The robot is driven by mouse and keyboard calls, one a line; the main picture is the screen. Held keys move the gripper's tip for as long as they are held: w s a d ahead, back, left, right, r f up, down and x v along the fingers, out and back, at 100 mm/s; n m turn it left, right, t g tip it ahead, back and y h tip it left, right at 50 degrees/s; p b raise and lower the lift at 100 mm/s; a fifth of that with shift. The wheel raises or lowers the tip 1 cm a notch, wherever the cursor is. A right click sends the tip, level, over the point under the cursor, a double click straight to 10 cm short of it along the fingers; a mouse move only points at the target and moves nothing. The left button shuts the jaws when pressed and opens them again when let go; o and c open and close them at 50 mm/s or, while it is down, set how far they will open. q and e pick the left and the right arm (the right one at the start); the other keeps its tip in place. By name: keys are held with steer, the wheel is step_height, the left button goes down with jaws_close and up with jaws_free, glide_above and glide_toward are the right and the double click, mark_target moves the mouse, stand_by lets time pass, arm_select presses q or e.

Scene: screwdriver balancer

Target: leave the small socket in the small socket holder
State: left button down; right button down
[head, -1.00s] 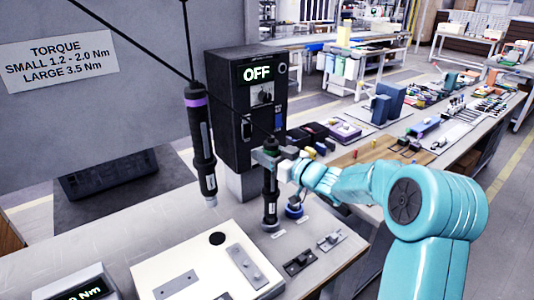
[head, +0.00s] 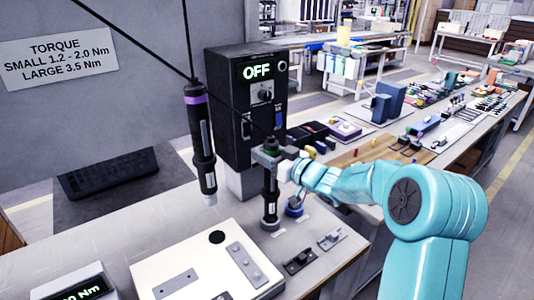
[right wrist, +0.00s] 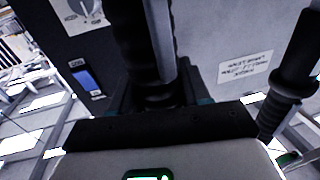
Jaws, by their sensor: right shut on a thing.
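My right gripper (head: 272,155) is shut on a black hanging screwdriver (head: 270,180) with a green band near its top. The screwdriver is upright, and its lower end meets a round grey piece (head: 270,222) on the bench. I cannot tell whether that piece is the small socket, its holder, or both. A round blue piece (head: 294,208) stands just right of it. In the right wrist view the dark screwdriver body (right wrist: 148,45) rises between the fingers; its lower end is hidden. My left gripper is not in view.
A second screwdriver (head: 200,145) with a purple band hangs to the left. A black control box (head: 240,125) reading OFF stands behind. A white plate (head: 195,270) with metal strips and two small fixtures (head: 300,260) (head: 331,238) lie in front.

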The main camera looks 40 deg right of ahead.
mark_target(268, 140)
steer(key=shift+f, duration=0.15)
stand_by(0.3)
steer(key=shift+r+p, duration=0.75)
steer(key=shift+r, duration=0.15)
steer(key=shift+r+p, duration=0.6)
steer(key=shift+r, duration=0.25)
step_height(268, 140, up, 4)
steer(key=p, duration=0.3)
steer(key=shift+r, duration=0.1)
steer(key=shift+s, duration=0.1)
